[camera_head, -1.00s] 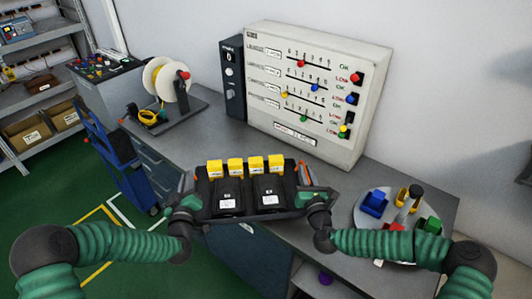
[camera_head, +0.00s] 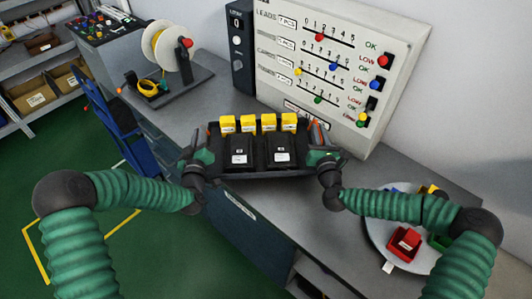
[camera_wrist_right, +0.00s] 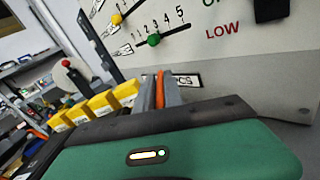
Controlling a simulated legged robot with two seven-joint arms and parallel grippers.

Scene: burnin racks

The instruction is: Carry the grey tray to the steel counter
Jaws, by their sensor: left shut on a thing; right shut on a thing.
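The grey tray (camera_head: 265,174) is dark and holds two black boxes with white labels and several yellow blocks along its far side. My left gripper (camera_head: 203,158) is shut on the tray's left end, and my right gripper (camera_head: 318,158) is shut on its right end. The tray looks level and covers part of the front of the steel counter (camera_head: 190,122). I cannot tell whether its underside touches the counter. The right wrist view shows the yellow blocks (camera_wrist_right: 103,104) beyond my green gripper body.
A grey panel with sliders (camera_head: 330,65) stands at the back of the counter. A cable reel (camera_head: 167,50) stands at the left. A round turntable with coloured bins (camera_head: 405,240) is at the right, near my right forearm. A blue cart (camera_head: 125,140) stands left of the counter.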

